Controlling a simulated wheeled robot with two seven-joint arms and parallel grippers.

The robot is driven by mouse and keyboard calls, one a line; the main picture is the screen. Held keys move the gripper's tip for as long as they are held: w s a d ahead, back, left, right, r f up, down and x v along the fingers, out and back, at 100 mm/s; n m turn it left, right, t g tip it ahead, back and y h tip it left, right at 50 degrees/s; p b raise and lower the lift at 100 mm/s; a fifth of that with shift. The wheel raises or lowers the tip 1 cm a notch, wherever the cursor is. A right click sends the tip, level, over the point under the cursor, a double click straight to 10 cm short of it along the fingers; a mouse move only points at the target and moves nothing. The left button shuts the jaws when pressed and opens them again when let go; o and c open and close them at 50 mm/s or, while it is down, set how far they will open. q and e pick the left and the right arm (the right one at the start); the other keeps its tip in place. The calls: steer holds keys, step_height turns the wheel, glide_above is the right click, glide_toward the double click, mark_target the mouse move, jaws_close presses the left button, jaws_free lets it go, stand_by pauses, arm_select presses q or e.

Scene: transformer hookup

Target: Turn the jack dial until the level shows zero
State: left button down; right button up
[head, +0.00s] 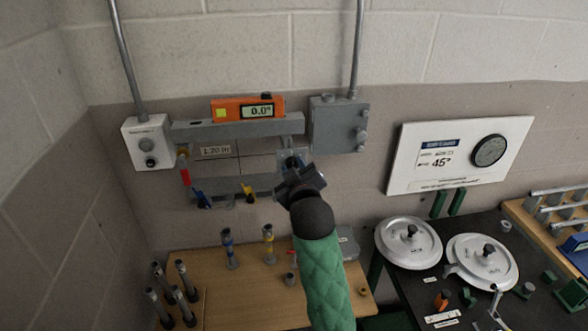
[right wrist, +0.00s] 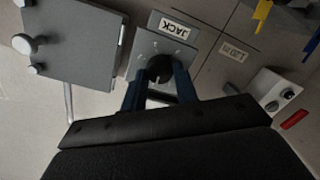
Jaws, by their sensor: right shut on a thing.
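The orange level (head: 247,108) sits on the upper grey rail on the wall, and its display reads 0.0°. The jack dial is a dark round knob (right wrist: 160,68) on a grey plate labelled JACK (right wrist: 172,26) in the right wrist view. My right gripper (right wrist: 160,90) is shut on the knob, with one finger on each side of it. In the head view my right gripper (head: 292,168) reaches up to the jack plate and hides most of the dial. My left gripper is not in view.
A grey box (head: 338,124) with knobs is right of the rail, and a white switch box (head: 148,142) is left of it. Coloured cable ends (head: 202,199) hang below. A wooden table (head: 228,290) holds several posts. A dark table at right holds round metal lids (head: 408,243).

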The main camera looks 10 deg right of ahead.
steer(key=shift+f, duration=0.15)
steer(key=o, duration=1)
steer(key=shift+c, duration=0.2)
